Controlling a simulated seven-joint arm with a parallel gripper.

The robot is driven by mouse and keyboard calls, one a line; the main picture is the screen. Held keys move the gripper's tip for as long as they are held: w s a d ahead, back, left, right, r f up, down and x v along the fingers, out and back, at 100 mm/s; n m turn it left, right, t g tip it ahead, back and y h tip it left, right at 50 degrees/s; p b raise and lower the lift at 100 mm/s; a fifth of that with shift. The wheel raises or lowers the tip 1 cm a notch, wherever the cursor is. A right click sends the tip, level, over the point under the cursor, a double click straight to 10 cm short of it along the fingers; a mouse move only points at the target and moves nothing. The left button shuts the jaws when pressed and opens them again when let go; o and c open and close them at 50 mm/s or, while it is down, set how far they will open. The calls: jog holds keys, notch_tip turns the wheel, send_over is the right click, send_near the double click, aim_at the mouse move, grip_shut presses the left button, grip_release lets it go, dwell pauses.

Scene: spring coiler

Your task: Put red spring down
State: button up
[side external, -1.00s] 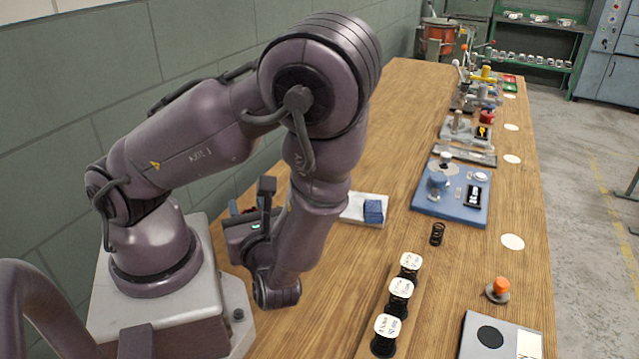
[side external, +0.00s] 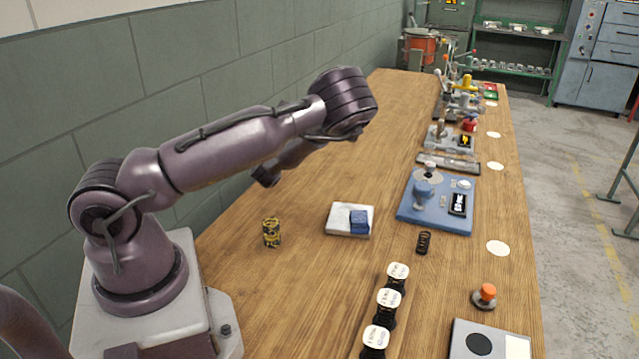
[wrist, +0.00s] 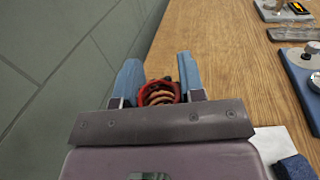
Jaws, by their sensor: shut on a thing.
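The red spring (wrist: 158,97) shows in the wrist view between the two blue fingers of my gripper (wrist: 159,78). The fingers are shut on it, and its coils face the camera. Behind it is the wooden table (wrist: 225,65). I cannot tell the spring's height above the wood. In the side view the arm is stretched out over the left part of the table. The fingers and the red spring cannot be made out there.
A yellow-black can (side external: 272,233) stands near the base. A white pad (side external: 345,226) carries a blue block (side external: 359,222). A dark spring (side external: 423,243) stands near a blue fixture (side external: 432,215). Black spools (side external: 387,308) stand in front. A wall (wrist: 45,60) runs along the left. Bare wood lies behind the pad.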

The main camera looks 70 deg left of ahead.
jog(key=shift+m+t+h, duration=0.5)
jog(key=shift+m+t, duration=0.1)
jog(key=shift+t, duration=0.2)
jog(key=w+a+f, duration=0.2)
jog(key=w+f, duration=0.1)
jog(key=w, duration=0.1)
jog(key=w+a+f, duration=0.3)
jog(key=w+f, duration=0.1)
jog(key=w+a+f, duration=0.3)
jog(key=shift+w+a+f, duration=0.25)
jog(key=shift+w+f, duration=0.05)
jog(key=shift+w, duration=0.1)
jog(key=shift+w+a+f, duration=0.1)
jog(key=shift+f, duration=0.1)
jog(key=shift+w+f, duration=0.1)
jog(key=shift+f, duration=1.55)
jog(key=shift+f, duration=0.15)
jog(key=o, duration=0.9)
jog(key=shift+o, duration=0.2)
